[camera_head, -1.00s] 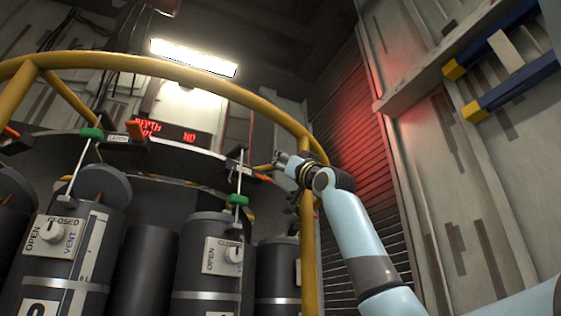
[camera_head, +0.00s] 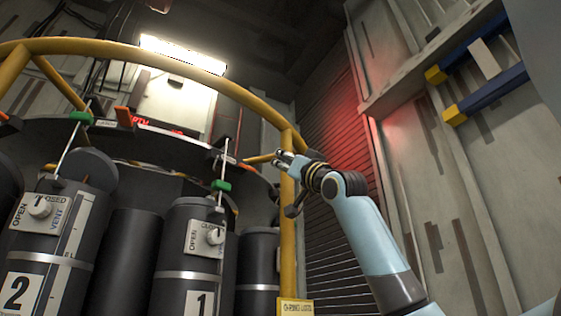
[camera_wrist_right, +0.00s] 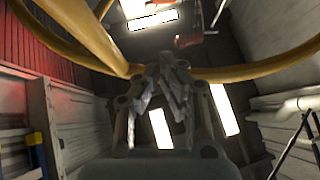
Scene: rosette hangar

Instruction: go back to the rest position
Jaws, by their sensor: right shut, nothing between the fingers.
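My right gripper (camera_head: 279,158) shows in the head view beside the yellow post, in front of the rail cage. It is shut and empty. In the right wrist view its fingers (camera_wrist_right: 172,62) come together just by a yellow rail (camera_wrist_right: 255,70); I cannot tell whether they touch it. My light-blue right arm rises from the lower right corner. My left gripper is in neither view.
A yellow ring rail (camera_head: 150,63) with an upright post (camera_head: 287,230) stands close by the right gripper. Dark canisters with valve plates (camera_head: 38,212) and green-knobbed levers (camera_head: 221,186) stand inside it. A shutter (camera_head: 330,190) and blue bars (camera_head: 485,95) are at the right.

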